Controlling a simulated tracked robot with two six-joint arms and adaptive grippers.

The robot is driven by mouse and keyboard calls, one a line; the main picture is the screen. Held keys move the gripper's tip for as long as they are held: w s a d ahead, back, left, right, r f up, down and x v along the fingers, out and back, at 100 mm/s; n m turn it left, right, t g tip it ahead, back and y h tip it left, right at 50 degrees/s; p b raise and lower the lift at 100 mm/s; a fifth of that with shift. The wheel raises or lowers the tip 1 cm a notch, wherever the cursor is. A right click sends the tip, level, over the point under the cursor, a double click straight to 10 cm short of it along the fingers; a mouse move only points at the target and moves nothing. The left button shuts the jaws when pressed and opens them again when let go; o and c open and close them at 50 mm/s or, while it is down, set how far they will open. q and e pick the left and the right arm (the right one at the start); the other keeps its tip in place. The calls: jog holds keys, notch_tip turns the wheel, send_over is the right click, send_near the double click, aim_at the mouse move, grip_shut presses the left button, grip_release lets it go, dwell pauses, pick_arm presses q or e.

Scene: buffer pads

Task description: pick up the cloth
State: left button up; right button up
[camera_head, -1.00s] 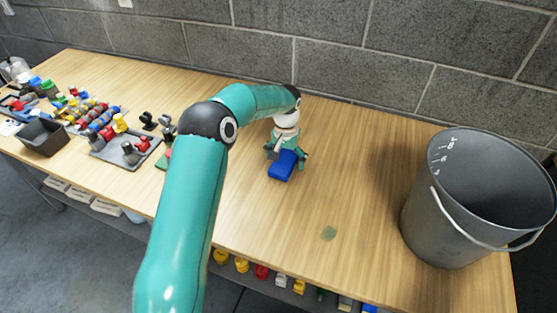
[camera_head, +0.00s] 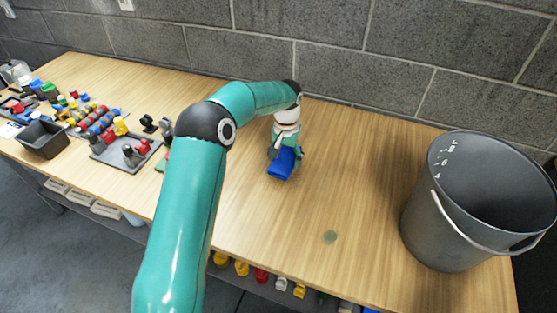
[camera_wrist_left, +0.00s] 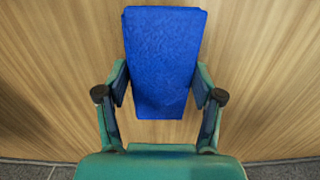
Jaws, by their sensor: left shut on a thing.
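The cloth is a blue folded piece (camera_head: 281,168) near the middle of the wooden table in the head view. It fills the upper middle of the left wrist view (camera_wrist_left: 163,50) as a blue upright block narrowing toward the gripper. My left gripper (camera_head: 285,153) points down over it and is shut on it. In the left wrist view, my gripper's fingers (camera_wrist_left: 162,85) stand on either side of the cloth. Whether the cloth is still touching the table is hard to tell. My right gripper is not in view.
A large grey bucket (camera_head: 440,225) with a pale handle stands on the right of the table. A black bin (camera_head: 43,140) and trays of coloured parts (camera_head: 125,150) sit at left. A block wall (camera_head: 350,50) runs behind.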

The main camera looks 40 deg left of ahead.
aim_at(285, 158)
pick_arm(q)
notch_tip(285, 158, up, 18)
jog(key=p, duration=0.2)
jog(key=shift+f, duration=0.1)
